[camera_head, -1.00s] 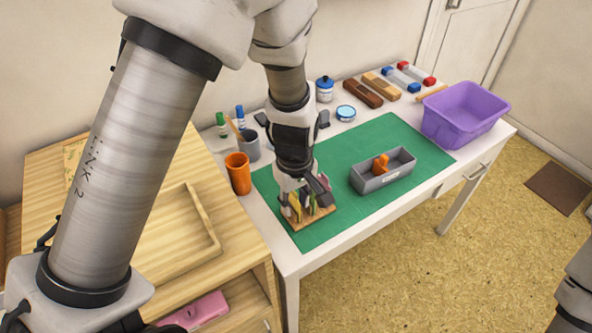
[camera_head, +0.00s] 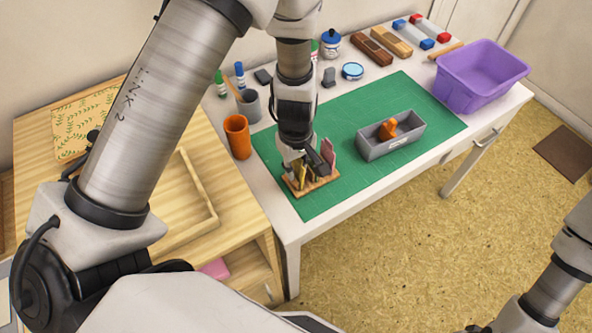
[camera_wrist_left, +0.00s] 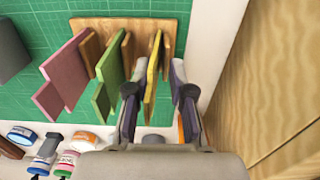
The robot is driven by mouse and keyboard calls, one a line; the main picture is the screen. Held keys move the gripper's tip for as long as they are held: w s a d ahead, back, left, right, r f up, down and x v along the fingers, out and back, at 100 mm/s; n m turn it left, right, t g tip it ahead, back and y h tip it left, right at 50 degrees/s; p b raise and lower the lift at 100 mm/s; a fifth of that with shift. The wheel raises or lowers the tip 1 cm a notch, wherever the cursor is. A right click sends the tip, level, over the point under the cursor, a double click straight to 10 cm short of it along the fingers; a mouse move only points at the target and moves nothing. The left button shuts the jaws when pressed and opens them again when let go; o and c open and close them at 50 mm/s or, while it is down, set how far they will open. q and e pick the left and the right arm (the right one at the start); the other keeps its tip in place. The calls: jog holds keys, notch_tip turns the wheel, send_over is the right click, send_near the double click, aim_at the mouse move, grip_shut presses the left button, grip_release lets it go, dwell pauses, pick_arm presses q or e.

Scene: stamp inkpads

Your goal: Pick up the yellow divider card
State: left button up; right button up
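The yellow divider card (camera_wrist_left: 152,68) stands upright in a small wooden rack (camera_wrist_left: 176,28) with pink (camera_wrist_left: 66,70) and green (camera_wrist_left: 112,65) cards beside it. In the head view the rack (camera_head: 322,184) sits on the green mat, and my left gripper (camera_head: 308,162) is down at its cards, partly hiding them. In the left wrist view my left gripper (camera_wrist_left: 160,104) is open, its fingers apart on either side of the yellow card. I cannot tell whether either finger touches it. My right gripper is out of view; part of that arm shows at lower right.
A grey tray (camera_head: 365,147) with an orange object stands on the green mat (camera_head: 425,100), right of the rack. An orange cup (camera_head: 238,138) and grey cup (camera_head: 249,105) stand left of the mat. A purple bin (camera_head: 480,85) is at the table's right end. The mat's front is clear.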

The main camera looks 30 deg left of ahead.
aim_at(296, 175)
pick_arm(q)
grip_shut()
jog(key=shift+w, duration=0.1)
notch_tip(296, 175, up, 10)
jog(key=shift+p, duration=0.4)
dwell(0.7)
